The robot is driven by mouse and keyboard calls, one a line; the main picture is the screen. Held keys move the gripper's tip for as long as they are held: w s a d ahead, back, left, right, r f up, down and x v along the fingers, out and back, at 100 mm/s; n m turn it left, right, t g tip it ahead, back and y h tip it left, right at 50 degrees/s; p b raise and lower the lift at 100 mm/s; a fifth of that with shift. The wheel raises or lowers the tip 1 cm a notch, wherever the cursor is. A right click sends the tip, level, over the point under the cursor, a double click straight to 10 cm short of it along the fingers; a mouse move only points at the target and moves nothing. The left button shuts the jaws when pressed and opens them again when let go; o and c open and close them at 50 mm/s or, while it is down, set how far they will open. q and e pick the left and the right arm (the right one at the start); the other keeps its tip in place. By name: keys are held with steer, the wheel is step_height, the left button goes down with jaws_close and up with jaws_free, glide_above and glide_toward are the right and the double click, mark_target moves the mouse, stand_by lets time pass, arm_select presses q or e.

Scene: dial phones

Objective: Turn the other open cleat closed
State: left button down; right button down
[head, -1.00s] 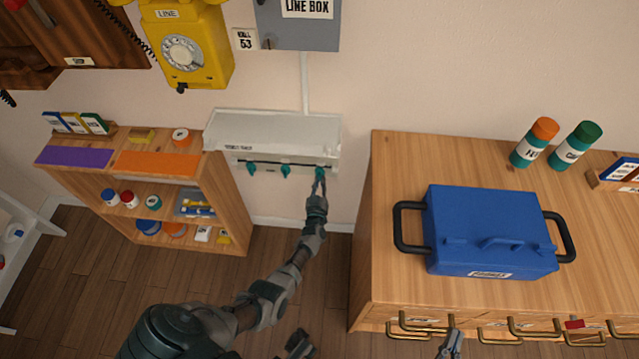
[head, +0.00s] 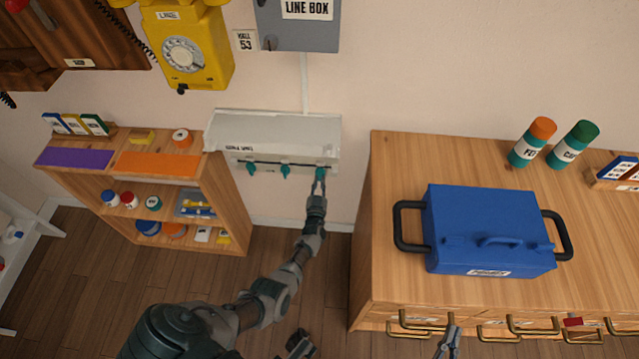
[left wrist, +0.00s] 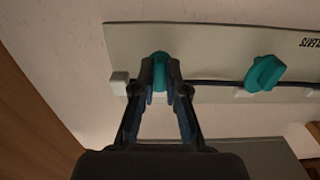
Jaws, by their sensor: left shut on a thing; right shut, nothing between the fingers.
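Three teal cleats sit along the lower front of the white wall unit: a left cleat (head: 252,169), a middle cleat (head: 285,171) and a right cleat (head: 320,173). My left gripper (head: 318,184) is shut on the right cleat. In the left wrist view, the fingers of my left gripper (left wrist: 160,92) close around this cleat (left wrist: 160,66) and partly hide it. The middle cleat (left wrist: 265,73) shows there apart from the fingers, tilted, beside a dark cable. My right gripper (head: 449,341) is shut and empty in front of the drawer handles.
A wooden cabinet (head: 390,180) with a blue toolbox (head: 488,228) and brass drawer handles stands right of the unit. A shelf (head: 215,200) stands to the left. A yellow phone (head: 185,50) and grey line box (head: 298,28) hang above. Floor shows between shelf and cabinet.

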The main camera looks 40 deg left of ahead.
arm_select(q)
steer(key=c, duration=1.2)
jaws_free()
steer(key=shift+a+r, duration=0.15)
steer(key=shift+r, duration=0.05)
steer(key=shift+f, duration=0.1)
steer(key=shift+s+d+f, duration=0.15)
steer(key=shift+s+d, duration=0.25)
steer(key=v, duration=1.1)
steer(key=shift+a, duration=0.2)
